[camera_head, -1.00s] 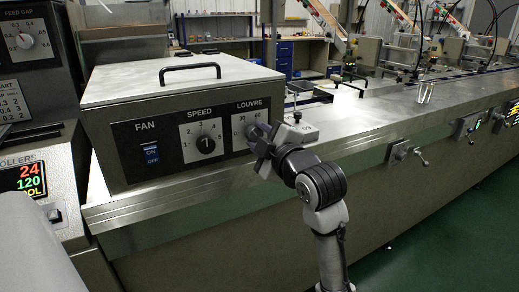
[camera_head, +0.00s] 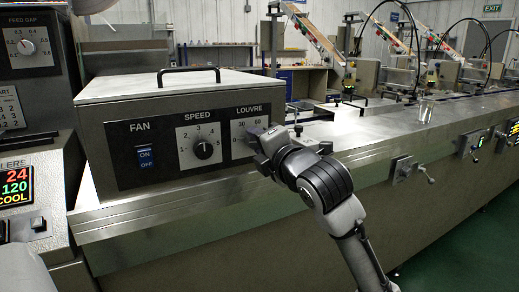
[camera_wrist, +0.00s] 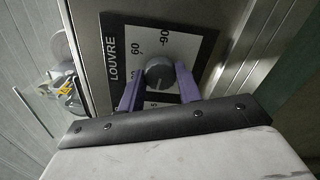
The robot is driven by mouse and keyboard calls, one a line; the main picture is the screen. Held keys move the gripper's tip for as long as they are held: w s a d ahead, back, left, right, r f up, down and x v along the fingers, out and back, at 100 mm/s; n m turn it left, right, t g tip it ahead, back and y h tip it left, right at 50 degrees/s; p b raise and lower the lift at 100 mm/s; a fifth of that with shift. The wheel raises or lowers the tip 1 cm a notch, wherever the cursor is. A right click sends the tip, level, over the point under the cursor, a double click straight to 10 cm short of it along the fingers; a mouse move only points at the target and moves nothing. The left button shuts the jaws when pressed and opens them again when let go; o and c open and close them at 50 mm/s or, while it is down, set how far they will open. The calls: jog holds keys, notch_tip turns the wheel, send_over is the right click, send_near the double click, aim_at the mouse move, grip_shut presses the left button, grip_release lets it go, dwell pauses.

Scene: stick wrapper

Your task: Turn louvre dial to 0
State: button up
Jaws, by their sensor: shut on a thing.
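The louvre dial (camera_wrist: 160,73) is a round dark grey knob on a white scale plate (camera_wrist: 192,52) marked 60 and 90 in the wrist view. My gripper (camera_wrist: 159,86) has its two purple fingers on either side of the knob, shut on it. The knob's pointer setting is hard to read. In the head view my gripper (camera_head: 262,152) is at the right end of the control box (camera_head: 180,92), over the lower part of the louvre plate (camera_head: 246,126).
The speed dial (camera_head: 203,149) and the blue fan switch (camera_head: 147,157) are left of the louvre plate. A black handle (camera_head: 188,72) tops the box. The steel counter (camera_head: 400,135) runs right, with a crank (camera_head: 412,170) on its front.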

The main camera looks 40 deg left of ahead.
jog(key=shift+f+n, duration=0.1)
jog(key=shift+n, duration=0.5)
jog(key=o, duration=1)
jog(key=shift+d, duration=0.1)
jog(key=b+v, duration=0.1)
jog(key=v, duration=1.2)
jog(key=shift+s+d+b, duration=0.2)
jog(key=shift+d+b, duration=0.1)
